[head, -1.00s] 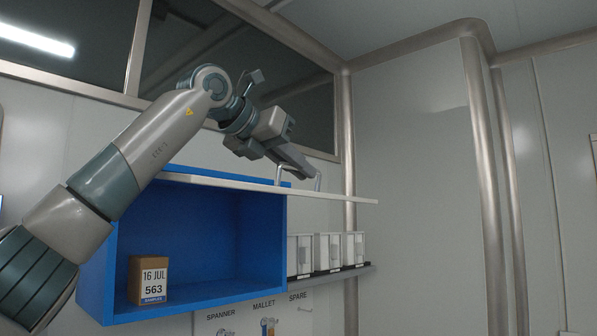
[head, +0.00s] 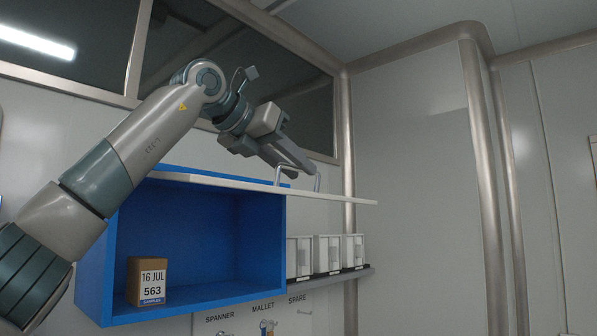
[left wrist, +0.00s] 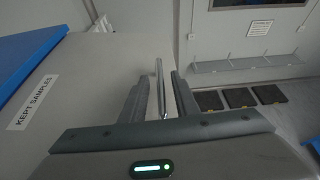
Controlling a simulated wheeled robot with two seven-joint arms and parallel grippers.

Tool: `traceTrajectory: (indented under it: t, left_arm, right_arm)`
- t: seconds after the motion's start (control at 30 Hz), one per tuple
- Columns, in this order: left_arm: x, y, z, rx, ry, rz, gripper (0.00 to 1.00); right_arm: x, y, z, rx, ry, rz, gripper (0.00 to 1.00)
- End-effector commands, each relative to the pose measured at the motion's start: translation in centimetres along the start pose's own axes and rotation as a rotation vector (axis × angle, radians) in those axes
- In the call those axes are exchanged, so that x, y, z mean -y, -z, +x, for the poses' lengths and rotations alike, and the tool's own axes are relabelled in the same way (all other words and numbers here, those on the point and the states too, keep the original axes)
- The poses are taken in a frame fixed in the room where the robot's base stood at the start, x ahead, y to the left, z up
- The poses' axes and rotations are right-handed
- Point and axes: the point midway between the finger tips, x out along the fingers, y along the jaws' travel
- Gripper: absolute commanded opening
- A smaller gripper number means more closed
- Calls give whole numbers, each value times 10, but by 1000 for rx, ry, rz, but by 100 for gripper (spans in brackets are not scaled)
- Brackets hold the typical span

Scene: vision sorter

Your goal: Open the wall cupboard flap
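The wall cupboard (head: 286,245) is a blue box. Its white flap (head: 345,197) is raised, lying nearly level along the top of the opening, so the inside is exposed. A metal bar handle (head: 317,181) stands on the flap's upper face. My left gripper (head: 305,168) is at the handle from above. In the left wrist view the handle (left wrist: 161,88) lies between the two fingers, with narrow gaps to either side, so the gripper looks open around it. The flap's face (left wrist: 75,75) there carries a "KEPT SAMPLES" label. My right gripper is not in view.
A brown box (head: 147,281) labelled "16 JUL 563" stands inside the cupboard. White bins (head: 327,254) stand on a shelf (head: 330,279) to its right, above a tool board (head: 262,318). A dark window is behind my arm.

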Motion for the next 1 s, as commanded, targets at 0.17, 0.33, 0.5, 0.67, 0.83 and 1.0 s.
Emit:
traceTrajectory:
  t: [0.17, 0.33, 0.5, 0.67, 0.83, 1.0]
  left_arm:
    - [0, 2, -26, 4, -2, 0, 28]
    - [0, 2, -58, 4, -1, 1, 28]
    - [0, 2, -94, 5, -1, -1, 28]
    - [0, 2, -125, 4, 0, 0, 28]
    - [0, 1, -149, 3, 0, 0, 28]
    - [0, 0, -160, 2, 1, 0, 28]
  right_arm:
    - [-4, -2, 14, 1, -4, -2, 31]
    - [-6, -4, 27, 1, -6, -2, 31]
    - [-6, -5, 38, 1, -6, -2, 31]
    - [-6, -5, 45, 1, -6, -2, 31]
    - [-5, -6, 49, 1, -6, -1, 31]
    - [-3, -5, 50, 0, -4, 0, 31]
